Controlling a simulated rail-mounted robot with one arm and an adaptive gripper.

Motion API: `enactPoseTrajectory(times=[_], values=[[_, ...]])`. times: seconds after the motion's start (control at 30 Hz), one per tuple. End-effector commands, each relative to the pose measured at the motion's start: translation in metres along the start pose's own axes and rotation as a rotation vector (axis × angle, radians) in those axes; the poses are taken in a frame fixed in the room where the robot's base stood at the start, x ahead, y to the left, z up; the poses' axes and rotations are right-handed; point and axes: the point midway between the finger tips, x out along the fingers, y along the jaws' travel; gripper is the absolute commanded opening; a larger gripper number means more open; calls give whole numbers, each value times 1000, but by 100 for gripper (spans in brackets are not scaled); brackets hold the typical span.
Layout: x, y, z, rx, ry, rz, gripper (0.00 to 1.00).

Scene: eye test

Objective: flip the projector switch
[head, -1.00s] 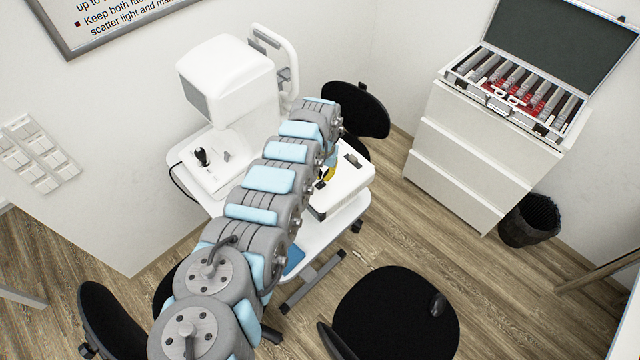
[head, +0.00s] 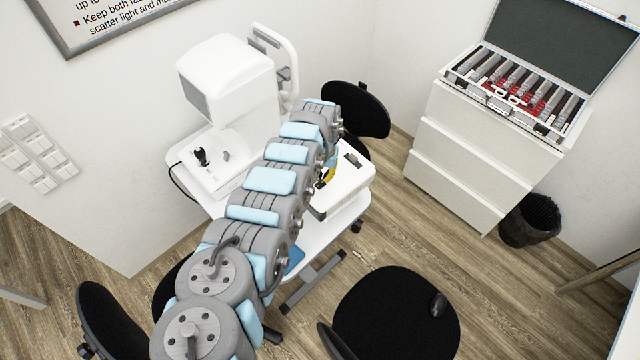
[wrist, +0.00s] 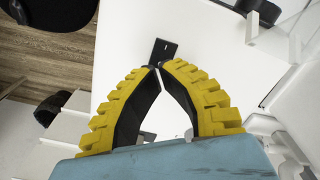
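The projector appears to be the white box (head: 352,178) on the white table in the head view, with a dark rectangular piece on its top. My gripper (wrist: 157,67) has yellow ribbed fingers with black inner faces. The fingertips meet, with nothing seen between them. In the wrist view, a small black rectangular plate (wrist: 164,51), perhaps the switch, lies just beyond the fingertips on a white surface (wrist: 205,70). I cannot tell whether the tips touch it. In the head view, my arm hides the box's left side and most of the gripper.
A white eye-test device (head: 228,85) stands on the table (head: 325,236) left of my arm. Black stools (head: 395,318) stand around it. A white drawer unit (head: 470,160) carries an open lens case (head: 515,95), with a black bin (head: 531,220) beside it.

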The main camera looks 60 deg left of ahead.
Motion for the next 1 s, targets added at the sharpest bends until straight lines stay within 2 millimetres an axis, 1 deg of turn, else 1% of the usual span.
enactPoseTrajectory(times=[1.0], values=[[13, 0, 0, -1, 0, 0, 0]])
